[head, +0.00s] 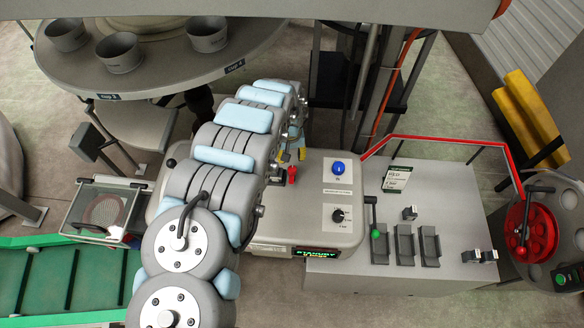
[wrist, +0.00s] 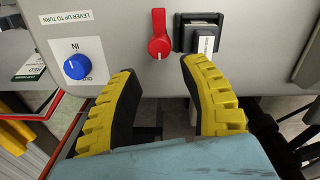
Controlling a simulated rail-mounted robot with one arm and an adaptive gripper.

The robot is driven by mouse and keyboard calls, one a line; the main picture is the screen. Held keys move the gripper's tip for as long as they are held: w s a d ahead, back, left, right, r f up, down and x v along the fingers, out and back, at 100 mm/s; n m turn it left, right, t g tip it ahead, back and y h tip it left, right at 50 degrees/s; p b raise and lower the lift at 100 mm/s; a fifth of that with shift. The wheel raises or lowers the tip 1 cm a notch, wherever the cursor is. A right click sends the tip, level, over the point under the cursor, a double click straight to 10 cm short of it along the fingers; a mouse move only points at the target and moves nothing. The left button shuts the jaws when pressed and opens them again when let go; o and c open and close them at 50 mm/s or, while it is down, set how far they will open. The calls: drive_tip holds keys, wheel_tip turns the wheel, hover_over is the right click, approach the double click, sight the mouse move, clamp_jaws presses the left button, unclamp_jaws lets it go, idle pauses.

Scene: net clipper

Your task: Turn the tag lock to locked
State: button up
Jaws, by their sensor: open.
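No label reading "tag lock" is legible. In the wrist view a red lever (wrist: 159,35) points up on the grey panel, beside a black holder (wrist: 186,34) with a grey-white tag (wrist: 205,42) in it. Left of them is a blue knob (wrist: 77,66) on a plate marked IN and OUT, under "LEVER UP TO TURN"; its exact setting is unclear. My gripper (wrist: 156,68) is open and empty, its yellow fingers just below the red lever, apart from the knob. The head view shows the red lever (head: 292,176), the blue knob (head: 338,168) and my gripper (head: 294,155).
A black dial (head: 338,215) and a lit STANDBY display (head: 318,253) are on the grey machine. A grey bench (head: 450,195) with small black holders and a red rail (head: 440,138) stands right. A round table (head: 85,75) with cups is at upper left.

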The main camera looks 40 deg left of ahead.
sight(292, 168)
drive_tip(key=shift+d+f+p, duration=0.15)
drive_tip(key=shift+f+p, duration=0.15)
drive_tip(key=shift+f, duration=2.3)
drive_tip(key=shift+w+f, duration=0.15)
drive_tip(key=shift+f, duration=0.9)
drive_tip(key=shift+f+b, duration=0.35)
drive_tip(key=shift+f, duration=0.1)
clamp_jaws()
